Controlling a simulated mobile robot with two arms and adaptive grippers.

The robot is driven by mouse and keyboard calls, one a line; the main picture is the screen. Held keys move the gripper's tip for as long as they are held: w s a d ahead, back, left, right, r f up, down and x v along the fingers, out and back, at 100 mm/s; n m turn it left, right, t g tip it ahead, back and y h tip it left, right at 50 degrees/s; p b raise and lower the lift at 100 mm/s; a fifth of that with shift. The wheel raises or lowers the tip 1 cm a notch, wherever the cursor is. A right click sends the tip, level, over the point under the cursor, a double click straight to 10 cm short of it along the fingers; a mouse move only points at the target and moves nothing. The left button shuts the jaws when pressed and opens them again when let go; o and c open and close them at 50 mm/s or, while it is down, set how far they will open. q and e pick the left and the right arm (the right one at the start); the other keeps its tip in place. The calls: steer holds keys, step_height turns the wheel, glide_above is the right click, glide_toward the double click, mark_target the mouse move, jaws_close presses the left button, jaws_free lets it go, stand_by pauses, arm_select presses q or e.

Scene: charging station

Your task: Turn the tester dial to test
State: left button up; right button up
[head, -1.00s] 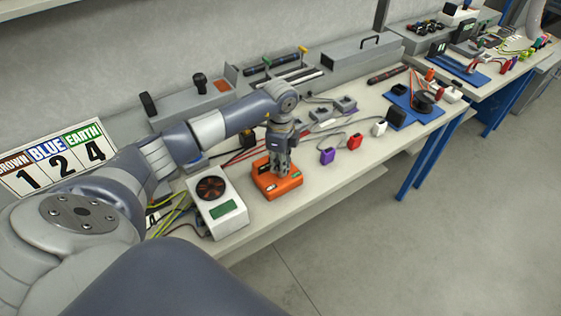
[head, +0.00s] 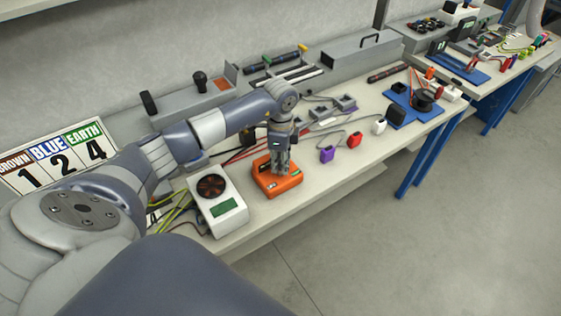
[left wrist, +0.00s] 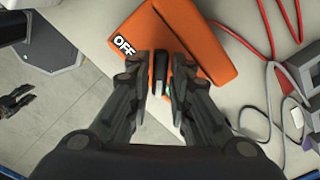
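The orange tester (head: 285,186) lies on the bench in the head view, just right of a white box with a fan. In the left wrist view the tester (left wrist: 205,45) carries a black label with "OFF" (left wrist: 123,46). Its black dial (left wrist: 160,72) shows between the fingertips, partly hidden by them. My left gripper (head: 280,172) points down over the tester. In the left wrist view the left gripper (left wrist: 162,80) has its fingers close on both sides of the dial; whether they press on it is unclear. My right gripper (left wrist: 16,104) appears small at the left edge there.
The white fan box (head: 218,204) stands close left of the tester. Red cables (head: 236,156) run behind it. Purple (head: 327,155), red (head: 354,140) and white (head: 379,127) small blocks stand to the right. The bench front right of the tester is clear.

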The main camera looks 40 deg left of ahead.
arm_select(q)
step_height(320, 180, up, 12)
stand_by(0.7)
stand_by(0.4)
